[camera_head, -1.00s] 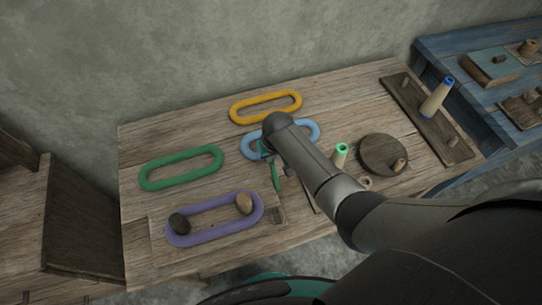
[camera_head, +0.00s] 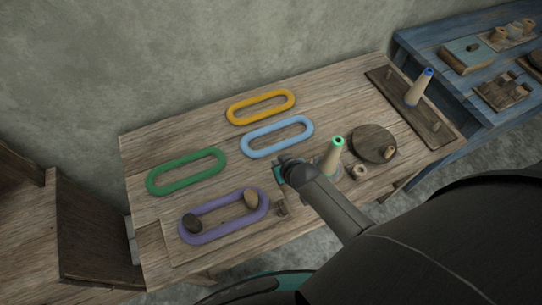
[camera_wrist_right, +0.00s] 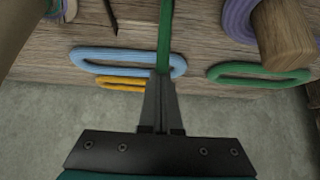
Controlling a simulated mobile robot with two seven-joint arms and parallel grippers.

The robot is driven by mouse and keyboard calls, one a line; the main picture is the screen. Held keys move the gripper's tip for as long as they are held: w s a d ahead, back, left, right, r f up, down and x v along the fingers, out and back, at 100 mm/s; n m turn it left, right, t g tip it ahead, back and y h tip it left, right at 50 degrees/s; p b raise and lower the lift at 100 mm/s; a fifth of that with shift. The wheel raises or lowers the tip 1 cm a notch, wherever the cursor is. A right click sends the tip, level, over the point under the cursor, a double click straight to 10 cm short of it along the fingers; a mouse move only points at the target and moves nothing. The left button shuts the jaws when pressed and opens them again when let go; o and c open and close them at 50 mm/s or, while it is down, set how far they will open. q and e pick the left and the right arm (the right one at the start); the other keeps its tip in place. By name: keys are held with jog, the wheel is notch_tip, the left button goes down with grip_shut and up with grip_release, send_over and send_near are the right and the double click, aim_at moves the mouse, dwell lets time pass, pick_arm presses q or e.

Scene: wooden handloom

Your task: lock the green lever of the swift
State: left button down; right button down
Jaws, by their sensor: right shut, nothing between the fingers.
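The green lever (camera_wrist_right: 165,35) shows in the right wrist view as a narrow upright strip. It runs from the top edge down to my right gripper (camera_wrist_right: 162,78). The gripper's fingers are shut together with nothing between them, and their tips overlap the lever's lower end; I cannot tell whether they touch it. In the head view my right wrist hides the lever and fingertips. The swift's wooden board (camera_head: 182,250) carries a purple skein (camera_head: 222,228) looped around a dark peg (camera_head: 192,222) and a brown peg (camera_head: 251,198). A small brown block (camera_head: 281,208) sits at its right end. My left gripper is out of view.
Green (camera_head: 187,171), blue (camera_head: 277,136) and yellow (camera_head: 261,106) skeins lie behind the swift. A green-topped cone (camera_head: 334,155), a round wooden disc (camera_head: 374,143) and a small ring (camera_head: 359,172) are right of my arm. A blue-topped cone (camera_head: 419,88) stands on a board farther right.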

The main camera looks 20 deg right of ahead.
jog(key=shift+s+d+f+t+b, duration=0.15)
jog(key=shift+s+t+b, duration=0.15)
jog(key=shift+s+t, duration=0.2)
jog(key=shift+s+a+f+t+b, duration=0.15)
jog(key=shift+s+t+b, duration=0.1)
jog(key=shift+s+t, duration=0.25)
jog(key=s+t+b, duration=0.1)
jog(key=t+b, duration=0.1)
jog(key=s+t+b, duration=0.2)
jog(key=shift+s+d+f+b, duration=0.1)
jog(key=shift+d+f+b, duration=0.1)
jog(key=shift+f+b, duration=0.2)
jog(key=shift+r+p, duration=0.35)
jog(key=shift+r, duration=0.2)
jog(key=shift+r+p, duration=0.7)
jog(key=shift+p, duration=0.15)
jog(key=shift+w, duration=0.2)
